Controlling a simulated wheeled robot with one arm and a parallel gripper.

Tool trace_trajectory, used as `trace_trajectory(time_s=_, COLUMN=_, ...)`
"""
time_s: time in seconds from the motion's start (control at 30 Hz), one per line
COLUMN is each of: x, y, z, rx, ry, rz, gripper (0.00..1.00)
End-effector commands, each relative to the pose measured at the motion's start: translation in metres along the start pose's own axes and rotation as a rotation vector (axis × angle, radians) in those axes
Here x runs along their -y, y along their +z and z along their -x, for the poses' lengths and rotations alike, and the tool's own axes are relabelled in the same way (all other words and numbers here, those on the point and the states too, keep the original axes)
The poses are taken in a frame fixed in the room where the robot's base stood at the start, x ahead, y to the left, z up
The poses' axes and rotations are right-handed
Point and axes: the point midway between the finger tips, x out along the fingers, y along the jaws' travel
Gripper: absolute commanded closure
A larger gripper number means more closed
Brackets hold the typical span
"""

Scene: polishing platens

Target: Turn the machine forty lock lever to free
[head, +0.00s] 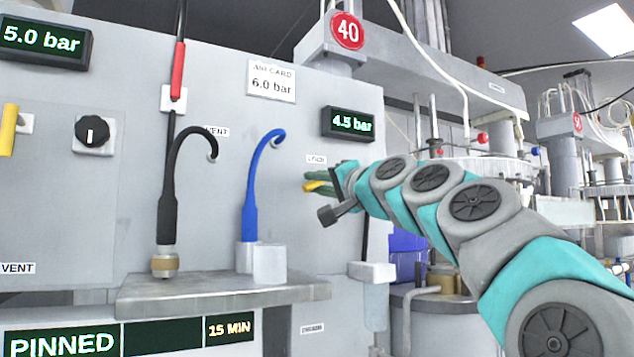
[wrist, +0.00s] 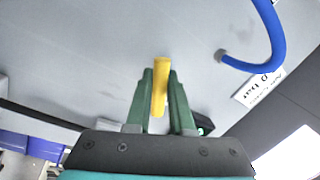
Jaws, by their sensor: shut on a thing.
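The machine forty lock lever (head: 313,186) is a small yellow handle on the grey panel, under a small label too blurred to read surely. In the head view only its left end shows, past my green fingers. My gripper (head: 322,181) reaches it from the right and is shut on it. In the wrist view the yellow lever (wrist: 160,88) stands between the two green fingers of my gripper (wrist: 161,76), its end reaching slightly past the tips. The lever's pivot is hidden. The round red sign 40 (head: 347,31) is above, over the 4.5 bar display (head: 352,124).
A blue hose (head: 256,190) and a black hose (head: 170,200) rise from a grey shelf (head: 215,292) left of my gripper. Another yellow lever (head: 8,130) stands upright at the far left, near a black knob (head: 94,134). A PINNED display (head: 65,343) is below.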

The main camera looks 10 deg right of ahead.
Motion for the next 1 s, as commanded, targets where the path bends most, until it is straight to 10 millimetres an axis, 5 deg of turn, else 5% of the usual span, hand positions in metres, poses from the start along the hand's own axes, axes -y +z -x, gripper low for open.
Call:
trace_trajectory(time_s=0.17, x=0.001, y=-0.001, z=0.0, rx=-0.002, ry=-0.001, rz=0.0, gripper=1.0)
trace_trajectory(time_s=0.2, x=0.001, y=-0.001, z=0.0, rx=-0.002, ry=-0.001, rz=0.0, gripper=0.76)
trace_trajectory(time_s=0.43, x=0.0, y=-0.001, z=0.0, rx=-0.002, ry=-0.001, rz=0.0, gripper=0.5)
trace_trajectory(time_s=1.0, x=-0.001, y=0.0, z=0.017, rx=-0.001, ry=0.001, rz=-0.001, gripper=0.49)
